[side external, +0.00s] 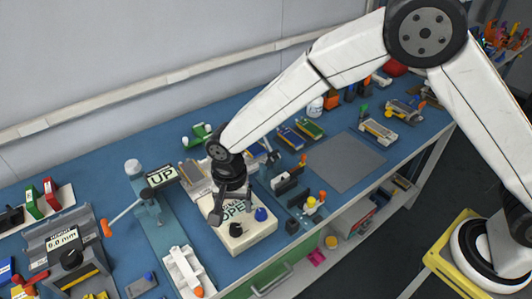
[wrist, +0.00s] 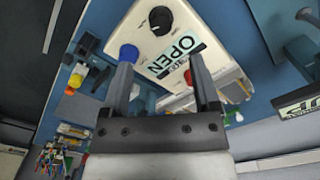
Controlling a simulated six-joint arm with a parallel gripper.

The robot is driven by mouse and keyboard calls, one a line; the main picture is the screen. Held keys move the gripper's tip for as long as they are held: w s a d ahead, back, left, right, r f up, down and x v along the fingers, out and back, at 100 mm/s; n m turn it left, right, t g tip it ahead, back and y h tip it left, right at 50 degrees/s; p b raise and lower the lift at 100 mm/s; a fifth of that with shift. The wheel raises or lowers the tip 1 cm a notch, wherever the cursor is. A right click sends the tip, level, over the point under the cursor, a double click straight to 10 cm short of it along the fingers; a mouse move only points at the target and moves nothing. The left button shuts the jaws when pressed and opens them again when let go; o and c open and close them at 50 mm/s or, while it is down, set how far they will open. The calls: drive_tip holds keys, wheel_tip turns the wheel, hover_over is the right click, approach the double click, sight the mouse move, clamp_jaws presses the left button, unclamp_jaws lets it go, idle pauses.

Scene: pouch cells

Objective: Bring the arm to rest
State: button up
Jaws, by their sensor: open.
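My gripper (side external: 232,205) hangs from my arm over a cream box (side external: 248,236) on the blue bench. The box carries a label reading OPEN, a black knob (side external: 235,229) and a blue button (side external: 261,214). In the wrist view my gripper (wrist: 160,75) has its two fingers apart with nothing held between them. The box (wrist: 145,45) lies beyond the fingertips there, with its black knob (wrist: 160,19), blue button (wrist: 129,53) and a red button (wrist: 189,77). Whether a fingertip touches the box I cannot tell.
A post with an UP sign (side external: 161,177) and an orange-ended lever stands left of the box. A gauge reading 0.0 mm (side external: 62,240) is farther left. Small fixtures crowd the bench to the right, around a bare grey mat (side external: 345,162). A yellow-edged stand (side external: 440,262) is at the lower right.

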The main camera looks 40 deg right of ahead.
drive_tip(key=s+d+r+n+t, duration=0.1)
drive_tip(key=s+d+r+n, duration=0.15)
drive_tip(key=d, duration=0.55)
drive_tip(key=s+d+r+n, duration=0.15)
drive_tip(key=d+r, duration=0.25)
drive_tip(key=d, duration=0.4)
drive_tip(key=s+d+r+n+t, duration=0.1)
drive_tip(key=s+d+n, duration=0.3)
drive_tip(key=s+d, duration=0.5)
drive_tip(key=shift+d+r+t, duration=0.25)
drive_tip(key=shift+d+t, duration=0.05)
drive_tip(key=shift+d, duration=0.3)
